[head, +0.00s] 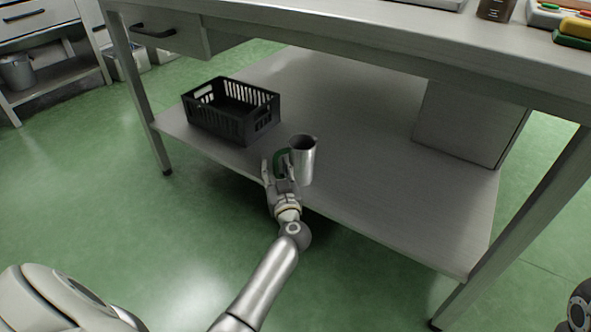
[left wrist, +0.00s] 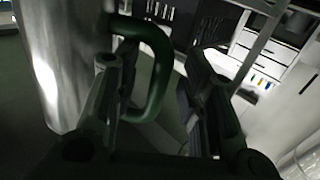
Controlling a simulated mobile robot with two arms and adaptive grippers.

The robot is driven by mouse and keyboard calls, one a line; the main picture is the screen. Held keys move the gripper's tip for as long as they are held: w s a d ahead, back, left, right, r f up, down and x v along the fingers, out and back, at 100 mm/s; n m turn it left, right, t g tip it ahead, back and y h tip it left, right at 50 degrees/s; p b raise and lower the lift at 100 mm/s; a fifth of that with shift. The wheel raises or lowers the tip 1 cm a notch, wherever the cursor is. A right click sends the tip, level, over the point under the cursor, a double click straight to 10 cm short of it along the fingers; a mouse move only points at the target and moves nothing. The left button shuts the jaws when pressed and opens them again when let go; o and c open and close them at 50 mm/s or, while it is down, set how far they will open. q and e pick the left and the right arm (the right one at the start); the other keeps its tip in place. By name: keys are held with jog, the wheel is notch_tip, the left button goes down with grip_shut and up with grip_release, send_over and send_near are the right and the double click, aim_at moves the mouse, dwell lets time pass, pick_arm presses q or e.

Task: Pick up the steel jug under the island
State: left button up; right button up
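The steel jug (head: 303,163) has a green handle (head: 281,160) on its left side. It stands upright near the front edge of the island's lower shelf (head: 370,185). My left gripper (head: 277,172) is at the handle. In the left wrist view the jug's shiny body (left wrist: 62,65) is at the left, and the handle (left wrist: 160,65) shows between the two fingers of my left gripper (left wrist: 155,95). The fingers are apart, with a gap beside the handle. The jug's base is partly hard to see. My right gripper does not show.
A black slatted crate (head: 230,112) stands on the shelf behind and left of the jug. A grey box-like panel (head: 465,125) is at the shelf's right. The island's top (head: 400,35) overhangs the shelf, with legs at the corners. The shelf's middle is clear.

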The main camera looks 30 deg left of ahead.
pick_arm(q)
jog(key=shift+w+a, duration=0.3)
jog(key=shift+c, duration=0.5)
grip_shut()
jog(key=shift+r, duration=0.1)
